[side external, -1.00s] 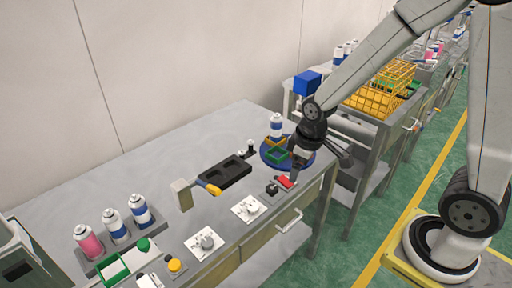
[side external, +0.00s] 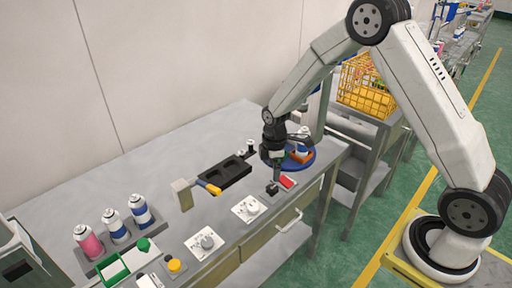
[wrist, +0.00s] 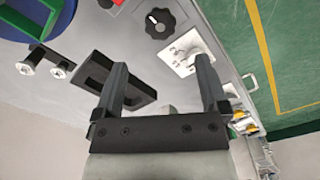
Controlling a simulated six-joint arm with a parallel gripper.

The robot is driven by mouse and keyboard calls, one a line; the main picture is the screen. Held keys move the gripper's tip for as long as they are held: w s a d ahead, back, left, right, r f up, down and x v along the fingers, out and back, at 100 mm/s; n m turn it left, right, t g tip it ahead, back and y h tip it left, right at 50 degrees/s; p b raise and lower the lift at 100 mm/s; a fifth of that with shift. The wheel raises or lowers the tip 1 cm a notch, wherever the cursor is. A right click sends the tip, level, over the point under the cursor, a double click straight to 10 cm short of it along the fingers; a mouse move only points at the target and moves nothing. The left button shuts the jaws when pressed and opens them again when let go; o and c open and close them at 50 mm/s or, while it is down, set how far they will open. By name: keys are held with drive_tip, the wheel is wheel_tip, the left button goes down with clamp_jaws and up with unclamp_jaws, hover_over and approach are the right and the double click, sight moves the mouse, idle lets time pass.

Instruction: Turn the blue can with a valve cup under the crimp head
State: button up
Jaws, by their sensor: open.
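The blue turntable (side external: 297,166) sits at the right end of the bench; a bit of its rim shows at the top left of the wrist view (wrist: 60,8). A blue-and-white can (side external: 303,148) stands upright on it in an orange holder (side external: 299,158). My arm hides part of the turntable. The can's top is too small to make out a valve cup. The grey crimp press column (side external: 321,112) rises behind; its head is largely hidden by my arm. My gripper (side external: 277,178) is open and empty, left of the can. The open fingers (wrist: 160,64) show over the bench.
A black tray (side external: 225,174) lies left of my gripper, with two small valve parts (wrist: 43,66) beside it. A black knob (wrist: 160,22), red button (side external: 286,181) and white dial plate (side external: 248,209) line the front edge.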

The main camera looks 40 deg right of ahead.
sight(272, 188)
drive_tip(key=shift+f, duration=0.15)
drive_tip(key=shift+f, duration=3.75)
clamp_jaws()
